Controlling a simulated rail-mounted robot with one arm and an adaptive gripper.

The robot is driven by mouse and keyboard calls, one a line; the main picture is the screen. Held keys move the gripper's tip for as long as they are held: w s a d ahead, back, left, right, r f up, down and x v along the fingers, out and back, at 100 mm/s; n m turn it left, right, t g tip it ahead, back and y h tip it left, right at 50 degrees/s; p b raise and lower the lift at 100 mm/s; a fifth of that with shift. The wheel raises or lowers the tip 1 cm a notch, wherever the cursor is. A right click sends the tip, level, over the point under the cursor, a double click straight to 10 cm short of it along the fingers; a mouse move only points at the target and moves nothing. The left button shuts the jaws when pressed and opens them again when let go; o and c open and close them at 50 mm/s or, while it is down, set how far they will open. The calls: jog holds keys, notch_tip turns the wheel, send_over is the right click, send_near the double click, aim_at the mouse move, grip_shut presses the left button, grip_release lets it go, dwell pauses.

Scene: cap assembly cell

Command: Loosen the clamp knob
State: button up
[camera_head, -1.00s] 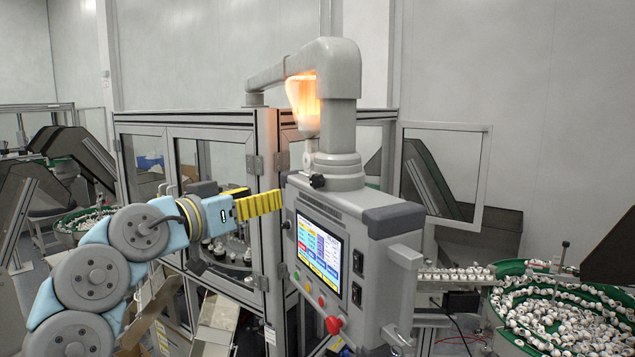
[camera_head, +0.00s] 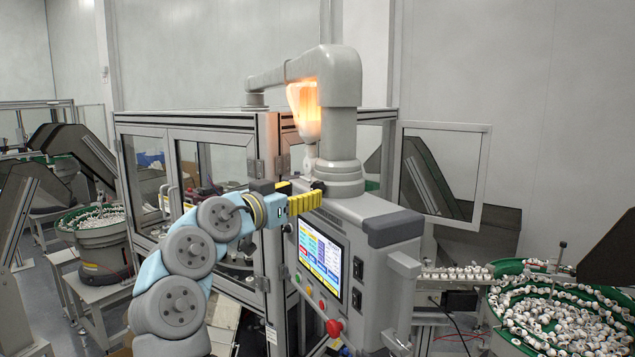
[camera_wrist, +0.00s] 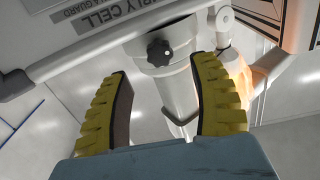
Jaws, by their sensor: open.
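The clamp knob (camera_wrist: 159,52) is small, black and lobed. In the wrist view it sits on the grey collar at the top of the control panel's mount, ahead of the gap between my fingers. In the head view the knob (camera_head: 317,186) shows just past my fingertips at the foot of the grey post. My gripper (camera_wrist: 162,90) has yellow ribbed fingers spread apart, with nothing between them. In the head view my gripper (camera_head: 318,199) reaches in from the left, its tips close to the knob. I cannot tell whether they touch it.
The control panel (camera_head: 362,262) hangs under the post, with a lit screen and a red button (camera_head: 334,328). A glowing orange lamp (camera_head: 304,110) is beside the post. The framed enclosure (camera_head: 265,255) stands behind my arm. A green-rimmed bowl of caps (camera_head: 560,310) is at right.

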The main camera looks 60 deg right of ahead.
aim_at(316, 188)
jog(key=shift+s+d+p, duration=0.2)
jog(key=shift+d+p, duration=0.15)
jog(key=shift+d, duration=1.15)
jog(key=shift+s+d+p, duration=0.2)
jog(key=shift+d+p, duration=0.15)
jog(key=shift+d, duration=1.15)
jog(key=shift+c, duration=0.3)
grip_shut()
